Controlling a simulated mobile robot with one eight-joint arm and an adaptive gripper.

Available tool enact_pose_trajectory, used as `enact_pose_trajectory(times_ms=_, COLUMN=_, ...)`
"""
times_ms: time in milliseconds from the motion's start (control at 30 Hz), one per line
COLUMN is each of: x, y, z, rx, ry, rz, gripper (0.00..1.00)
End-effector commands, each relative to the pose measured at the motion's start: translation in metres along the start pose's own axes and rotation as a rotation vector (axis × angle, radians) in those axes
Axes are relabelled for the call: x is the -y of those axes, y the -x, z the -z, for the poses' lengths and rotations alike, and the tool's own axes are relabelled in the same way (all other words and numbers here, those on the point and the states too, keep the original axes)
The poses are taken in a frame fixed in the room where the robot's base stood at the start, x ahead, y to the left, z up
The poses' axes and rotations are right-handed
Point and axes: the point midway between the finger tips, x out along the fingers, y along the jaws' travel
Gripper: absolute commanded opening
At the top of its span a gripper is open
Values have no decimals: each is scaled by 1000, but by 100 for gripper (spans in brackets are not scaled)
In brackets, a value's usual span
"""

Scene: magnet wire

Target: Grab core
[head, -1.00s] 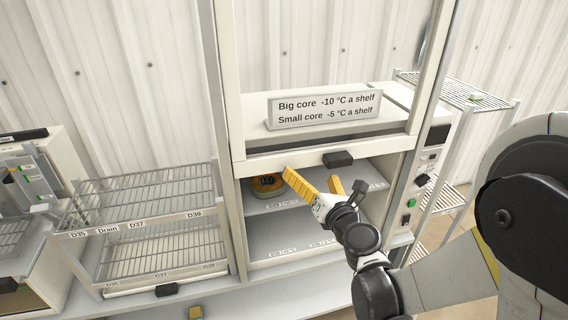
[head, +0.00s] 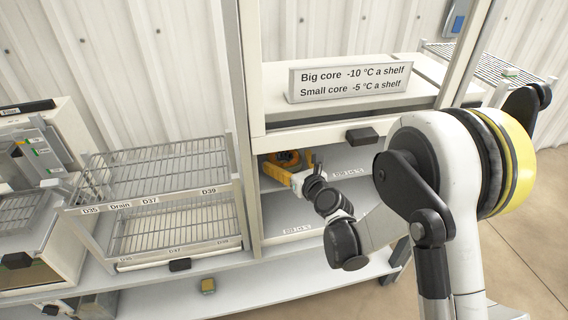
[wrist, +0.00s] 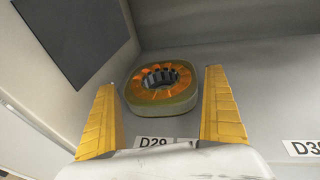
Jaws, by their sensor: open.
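The core (head: 287,158) is a round ring with orange windings, a greenish-yellow outer rim and a dark toothed centre. It sits on the upper shelf inside the open cabinet, behind the label D29. In the wrist view the core (wrist: 180,101) lies between and just beyond the two yellow fingers. My gripper (wrist: 162,85) is open, with one finger on each side and gaps to the core. In the head view my gripper (head: 279,173) reaches into the cabinet at the core's front, partly covering it.
A sign (head: 350,81) stands on top of the cabinet. The cabinet's left wall (wrist: 85,75) is close to the left finger. A wire drain rack (head: 155,180) stands to the left. A small yellowish block (head: 208,286) lies on the lower ledge. The shelf right of the core is clear.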

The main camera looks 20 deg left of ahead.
Motion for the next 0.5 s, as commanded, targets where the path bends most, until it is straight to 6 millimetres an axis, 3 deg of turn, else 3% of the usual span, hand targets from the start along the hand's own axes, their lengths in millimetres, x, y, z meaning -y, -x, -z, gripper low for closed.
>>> enact_pose_trajectory(times_ms=133, x=0, y=-16, z=1, rx=0, ry=0, rz=0, gripper=100)
enact_pose_trajectory(times_ms=367, x=0, y=-18, z=0, rx=0, ry=-1, rz=0, gripper=100)
enact_pose_trajectory(times_ms=500, x=0, y=-17, z=0, rx=0, ry=-1, rz=0, gripper=60)
